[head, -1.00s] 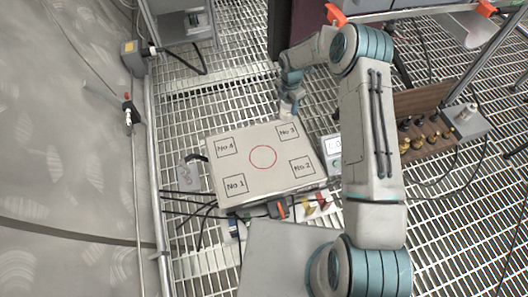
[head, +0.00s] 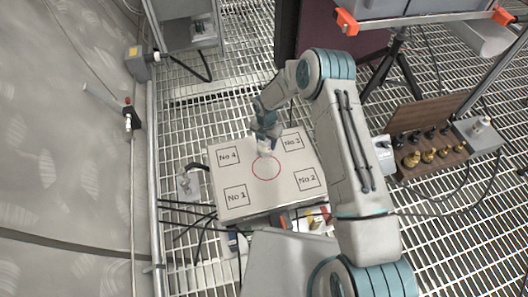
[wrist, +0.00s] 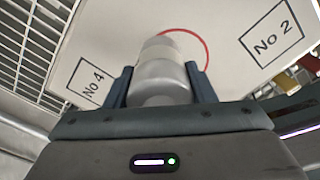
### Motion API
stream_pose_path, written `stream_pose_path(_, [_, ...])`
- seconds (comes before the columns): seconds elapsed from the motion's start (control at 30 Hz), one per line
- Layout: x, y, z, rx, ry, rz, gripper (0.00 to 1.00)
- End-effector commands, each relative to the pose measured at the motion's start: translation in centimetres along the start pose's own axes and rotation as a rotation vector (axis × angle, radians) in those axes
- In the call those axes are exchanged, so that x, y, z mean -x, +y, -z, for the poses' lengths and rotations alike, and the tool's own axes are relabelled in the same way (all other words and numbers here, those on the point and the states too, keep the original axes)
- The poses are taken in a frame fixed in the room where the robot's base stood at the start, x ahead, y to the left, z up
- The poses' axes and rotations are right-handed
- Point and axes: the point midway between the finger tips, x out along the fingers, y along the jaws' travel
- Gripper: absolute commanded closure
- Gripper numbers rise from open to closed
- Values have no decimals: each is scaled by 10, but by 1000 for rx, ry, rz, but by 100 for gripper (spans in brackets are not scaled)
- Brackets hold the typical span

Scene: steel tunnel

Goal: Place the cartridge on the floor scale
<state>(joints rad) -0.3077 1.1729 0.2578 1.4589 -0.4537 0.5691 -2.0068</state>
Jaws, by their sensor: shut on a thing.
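The floor scale (head: 225,180) is a pale square plate with a red circle at its middle and boxes marked No.1 to No.4 near its corners. It also shows in the wrist view (wrist: 130,30). My gripper (head: 265,145) is over the plate, near the back edge of the red circle. In the wrist view my gripper (wrist: 160,88) is shut on a silver-grey cylindrical cartridge (wrist: 160,70), one finger on each side. The cartridge covers part of the red circle there. I cannot tell whether its far end touches the plate.
A wooden rack with several brass and black pieces (head: 425,150) stands at right. A grey cabinet (head: 185,30) is at the back left. Cables (head: 190,215) lie left of the scale on the grating. Coloured items (head: 312,217) lie by the scale's front edge.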

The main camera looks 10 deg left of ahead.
Motion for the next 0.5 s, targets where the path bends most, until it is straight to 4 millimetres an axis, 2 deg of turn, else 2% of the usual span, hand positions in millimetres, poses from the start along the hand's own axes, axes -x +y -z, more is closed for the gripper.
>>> stream_pose_path(0.23, [-11, 4, 10, 0, -2, -1, 97])
stream_pose_path(0.5, [-46, 4, 10, -1, -2, -2, 97])
